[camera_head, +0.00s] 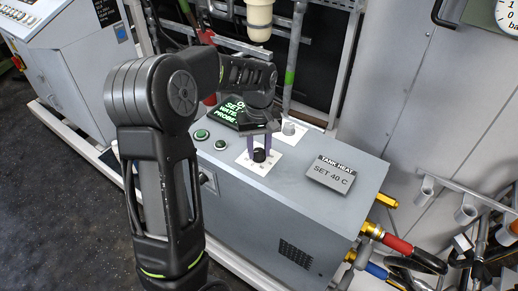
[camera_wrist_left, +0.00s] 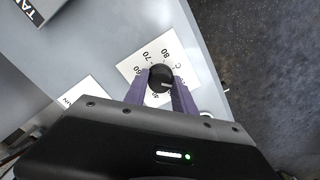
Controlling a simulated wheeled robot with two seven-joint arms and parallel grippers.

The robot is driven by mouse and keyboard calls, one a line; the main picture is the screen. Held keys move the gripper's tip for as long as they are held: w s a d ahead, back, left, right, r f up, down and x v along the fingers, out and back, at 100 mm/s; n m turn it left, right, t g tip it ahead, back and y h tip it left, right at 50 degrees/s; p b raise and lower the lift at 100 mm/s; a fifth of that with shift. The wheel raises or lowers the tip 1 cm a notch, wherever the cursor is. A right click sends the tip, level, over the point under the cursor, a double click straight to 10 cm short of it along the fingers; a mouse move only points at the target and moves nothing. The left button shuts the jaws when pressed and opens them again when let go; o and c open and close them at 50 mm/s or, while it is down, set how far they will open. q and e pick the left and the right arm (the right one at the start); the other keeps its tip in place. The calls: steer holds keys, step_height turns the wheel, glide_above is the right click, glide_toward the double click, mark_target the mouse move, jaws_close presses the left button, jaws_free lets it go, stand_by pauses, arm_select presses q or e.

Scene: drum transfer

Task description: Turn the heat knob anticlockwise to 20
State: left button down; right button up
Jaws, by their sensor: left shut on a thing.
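The heat knob (camera_head: 259,155) is a small black round knob on a white dial plate on top of the grey cabinet. In the left wrist view the knob (camera_wrist_left: 161,78) sits between the two purple fingers, with a light pointer line on it. The dial plate (camera_wrist_left: 134,66) shows printed numbers such as 80 and 70; lower ones are partly hidden by the fingers. My left gripper (camera_head: 260,147) reaches down from above and is shut on the knob. A sign (camera_head: 331,174) on the cabinet reads TANK HEAT, SET 40 C. My right gripper is not in view.
Green buttons (camera_head: 201,135) and a black display (camera_head: 238,112) lie left of and behind the knob. Another knob on a white plate (camera_head: 290,129) stands behind it. Pipes rise behind the cabinet (camera_head: 235,175). Red and blue hoses (camera_head: 397,244) are at the right.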

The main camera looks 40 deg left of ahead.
mark_target(259, 151)
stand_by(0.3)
arm_select(q)
steer(key=c, duration=1)
jaws_free()
steer(key=shift+c, duration=0.2)
steer(key=shift+r, duration=0.1)
step_height(259, 151, up, 8)
steer(key=shift+f, duration=0.15)
